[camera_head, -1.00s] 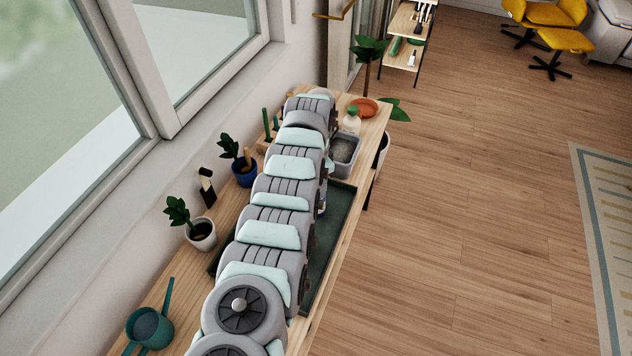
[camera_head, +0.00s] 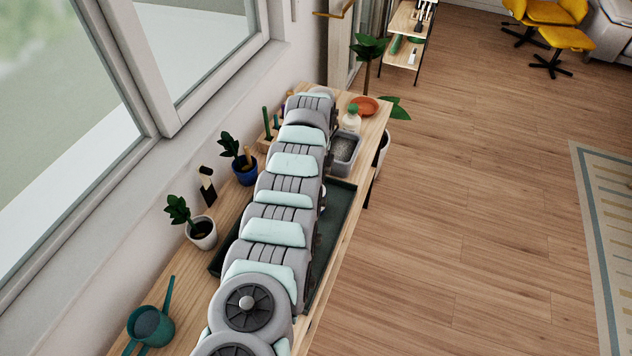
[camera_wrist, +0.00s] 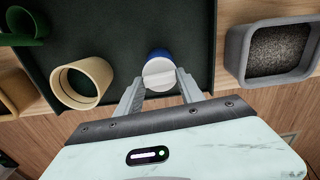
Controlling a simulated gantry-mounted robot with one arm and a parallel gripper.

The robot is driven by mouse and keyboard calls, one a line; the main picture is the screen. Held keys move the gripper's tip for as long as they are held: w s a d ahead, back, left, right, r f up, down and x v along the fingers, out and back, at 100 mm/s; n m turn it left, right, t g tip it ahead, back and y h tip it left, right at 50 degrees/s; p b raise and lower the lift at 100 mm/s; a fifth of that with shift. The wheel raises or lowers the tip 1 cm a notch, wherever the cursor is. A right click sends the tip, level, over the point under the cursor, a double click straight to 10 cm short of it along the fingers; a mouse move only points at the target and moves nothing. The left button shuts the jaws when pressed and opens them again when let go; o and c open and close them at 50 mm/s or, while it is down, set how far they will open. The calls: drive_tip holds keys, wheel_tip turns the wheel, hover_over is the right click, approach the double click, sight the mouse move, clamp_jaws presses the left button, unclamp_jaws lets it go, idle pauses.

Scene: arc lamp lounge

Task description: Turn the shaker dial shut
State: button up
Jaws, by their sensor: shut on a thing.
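The shaker shows in the wrist view as a blue body (camera_wrist: 160,54) with a round white dial (camera_wrist: 158,70) on top, standing on a dark tray (camera_wrist: 205,30). My gripper (camera_wrist: 160,80) has one finger on each side of the white dial and is shut on it. The finger contacts are partly hard to make out. In the head view my arm runs along the table and hides most of the shaker and the gripper.
A cream cup (camera_wrist: 82,82) stands left of the shaker, and a grey tub of dark grains (camera_wrist: 275,50) stands to the right. In the head view, potted plants (camera_head: 202,233), a teal watering can (camera_head: 151,327) and a green-capped bottle (camera_head: 351,121) share the wooden table.

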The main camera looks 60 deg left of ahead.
drive_tip(key=shift+m, duration=0.5)
drive_tip(key=o, duration=1.4)
wheel_tip(320, 180, up, 11)
drive_tip(key=shift+f, duration=0.15)
drive_tip(key=shift+w, duration=0.1)
